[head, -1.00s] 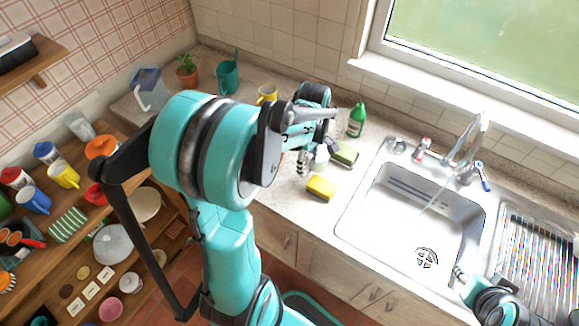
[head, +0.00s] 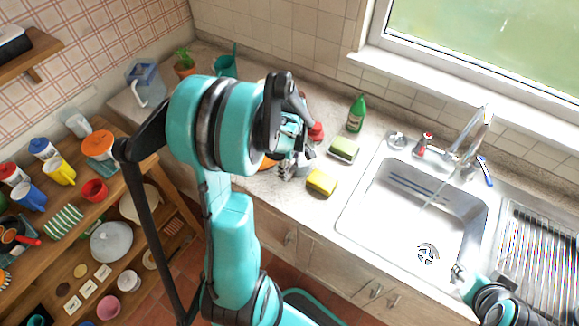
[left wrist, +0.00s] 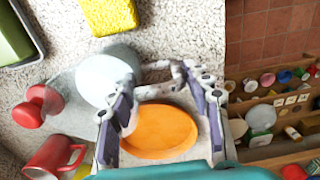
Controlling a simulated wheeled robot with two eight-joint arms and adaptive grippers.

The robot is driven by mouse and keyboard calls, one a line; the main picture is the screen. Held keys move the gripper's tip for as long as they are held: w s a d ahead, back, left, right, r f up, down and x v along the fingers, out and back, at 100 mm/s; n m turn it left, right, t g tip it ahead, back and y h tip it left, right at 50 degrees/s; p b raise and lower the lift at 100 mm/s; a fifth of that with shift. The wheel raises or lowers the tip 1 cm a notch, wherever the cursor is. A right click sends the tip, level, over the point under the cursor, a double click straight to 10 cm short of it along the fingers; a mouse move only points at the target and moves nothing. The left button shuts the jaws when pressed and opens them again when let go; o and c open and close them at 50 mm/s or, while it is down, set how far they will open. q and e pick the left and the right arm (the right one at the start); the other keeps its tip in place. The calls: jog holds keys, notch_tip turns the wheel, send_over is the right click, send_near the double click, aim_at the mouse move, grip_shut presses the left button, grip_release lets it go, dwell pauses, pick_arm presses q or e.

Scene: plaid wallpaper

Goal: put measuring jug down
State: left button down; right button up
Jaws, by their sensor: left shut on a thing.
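The measuring jug (left wrist: 107,72) shows in the left wrist view as a pale, see-through round body with a handle on its right side. My left gripper (left wrist: 168,82) is shut on this handle. In the head view my left gripper (head: 288,163) is over the counter's left part, with a small pale piece of the jug (head: 304,158) showing beside it. I cannot tell whether the jug's base touches the counter. My right gripper (head: 459,273) is at the sink's lower right edge; its fingers are too small to read.
A yellow sponge (head: 321,182), a green scourer (head: 343,150) and a green bottle (head: 356,114) stand right of the jug. An orange disc (left wrist: 160,131), a red mug (left wrist: 53,156) and a red-knobbed item (left wrist: 38,106) are close by. The sink (head: 410,205) lies further right.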

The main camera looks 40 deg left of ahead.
pick_arm(q)
jog(key=shift+f, duration=0.2)
jog(key=c, duration=0.7)
grip_release()
jog(key=shift+r, duration=0.1)
jog(key=shift+r, duration=0.35)
notch_tip(320, 180, up, 11)
jog(key=p, duration=0.3)
jog(key=s+d+r+m+t, duration=0.2)
jog(key=d+r+m+t, duration=0.1)
jog(key=d+m, duration=0.6)
jog(key=s+d+r+m+t, duration=0.3)
jog(key=d+m+t, duration=0.1)
jog(key=d+m, duration=0.5)
jog(key=shift+s+m, duration=0.3)
jog(key=shift+m, duration=0.3)
